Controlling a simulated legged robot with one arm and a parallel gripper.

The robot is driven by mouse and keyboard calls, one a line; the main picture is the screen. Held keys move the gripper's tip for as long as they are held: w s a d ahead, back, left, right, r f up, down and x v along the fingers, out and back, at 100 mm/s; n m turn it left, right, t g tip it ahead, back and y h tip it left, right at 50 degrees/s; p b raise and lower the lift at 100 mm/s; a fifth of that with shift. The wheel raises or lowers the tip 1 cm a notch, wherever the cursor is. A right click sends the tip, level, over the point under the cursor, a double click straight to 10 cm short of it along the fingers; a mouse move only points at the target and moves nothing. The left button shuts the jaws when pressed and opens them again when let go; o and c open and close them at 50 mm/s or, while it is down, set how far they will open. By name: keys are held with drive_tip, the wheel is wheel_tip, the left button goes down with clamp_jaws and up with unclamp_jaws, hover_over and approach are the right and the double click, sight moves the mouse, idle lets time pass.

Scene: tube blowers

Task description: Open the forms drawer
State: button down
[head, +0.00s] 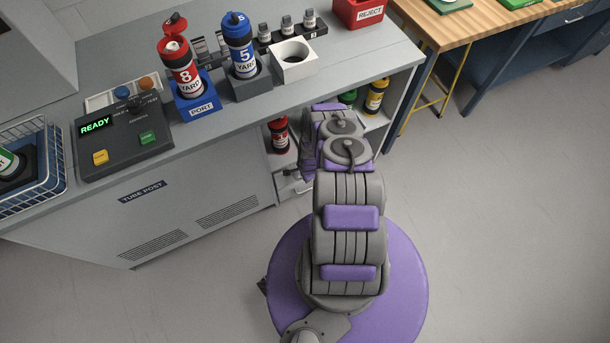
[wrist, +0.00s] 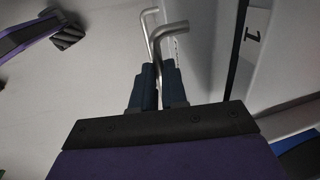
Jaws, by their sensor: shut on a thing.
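The grey drawer (head: 292,187) sits low in the tube post counter, under the open shelves, and is mostly hidden behind my arm in the head view. I cannot tell there how far it stands out. In the wrist view a bent silver bar handle (wrist: 156,38) runs down between the dark blue fingers of my gripper (wrist: 158,82). The fingers are shut on this handle. The gripper itself is hidden by my arm in the head view. No label reading forms is legible.
The tube post counter (head: 130,230) stands on the left. Red (head: 279,133) and yellow (head: 376,97) canisters stand on its shelves. The floor (head: 500,220) on the right is clear.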

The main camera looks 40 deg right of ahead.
idle(0.4)
drive_tip(key=s+a, duration=0.4)
drive_tip(key=s, duration=1.3)
drive_tip(key=shift+p, duration=0.4)
drive_tip(key=c, duration=1.2)
unclamp_jaws()
drive_tip(key=shift+o, duration=0.2)
drive_tip(key=s+r+p, duration=0.3)
drive_tip(key=r+p, duration=0.1)
drive_tip(key=r, duration=1.3)
drive_tip(key=shift+a, duration=0.3)
